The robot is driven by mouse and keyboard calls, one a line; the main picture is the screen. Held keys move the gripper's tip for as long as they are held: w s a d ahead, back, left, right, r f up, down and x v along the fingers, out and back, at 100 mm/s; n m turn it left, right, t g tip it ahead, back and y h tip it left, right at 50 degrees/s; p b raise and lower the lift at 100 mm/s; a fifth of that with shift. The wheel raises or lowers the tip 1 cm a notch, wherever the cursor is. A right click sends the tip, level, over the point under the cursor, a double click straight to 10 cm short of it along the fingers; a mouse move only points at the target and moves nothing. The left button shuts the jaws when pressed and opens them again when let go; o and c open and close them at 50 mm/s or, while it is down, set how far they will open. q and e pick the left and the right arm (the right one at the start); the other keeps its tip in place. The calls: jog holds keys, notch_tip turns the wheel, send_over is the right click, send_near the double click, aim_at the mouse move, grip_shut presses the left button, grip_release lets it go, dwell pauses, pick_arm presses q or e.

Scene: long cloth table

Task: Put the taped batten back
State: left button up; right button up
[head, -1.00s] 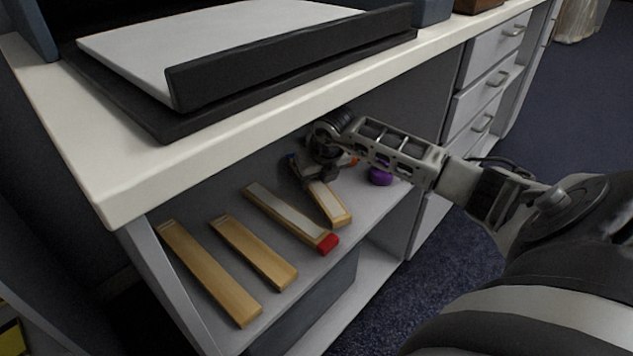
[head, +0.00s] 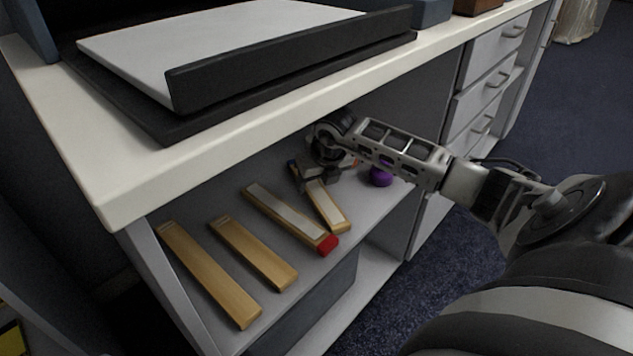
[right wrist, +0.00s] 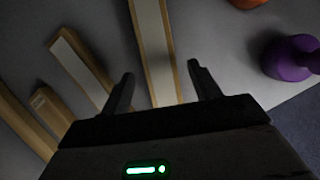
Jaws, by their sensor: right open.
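Two wooden battens with a pale strip along the top lie on the shelf under the desk top. One (head: 327,207) is at the right of the row, with a blue end at the back; the other (head: 285,215) has a red front end. My right gripper (head: 316,181) is open over the back part of the blue-ended batten. In the right wrist view that batten (right wrist: 152,40) runs between the two spread fingers (right wrist: 161,74), with gaps on both sides. Whether the fingers reach down beside it, I cannot tell. My left gripper is out of view.
Two plain battens (head: 210,275) (head: 254,254) lie further left on the shelf (head: 372,209). A purple object (head: 380,177) stands right of my gripper, and an orange one (right wrist: 246,2) is behind. The desk top (head: 300,100) overhangs the shelf. Drawers (head: 485,95) are at the right.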

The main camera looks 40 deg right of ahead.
aim_at(322, 198)
jog(key=p+v, duration=0.1)
jog(key=v, duration=0.4)
jog(key=shift+s+r, duration=0.1)
jog(key=shift+r, duration=0.1)
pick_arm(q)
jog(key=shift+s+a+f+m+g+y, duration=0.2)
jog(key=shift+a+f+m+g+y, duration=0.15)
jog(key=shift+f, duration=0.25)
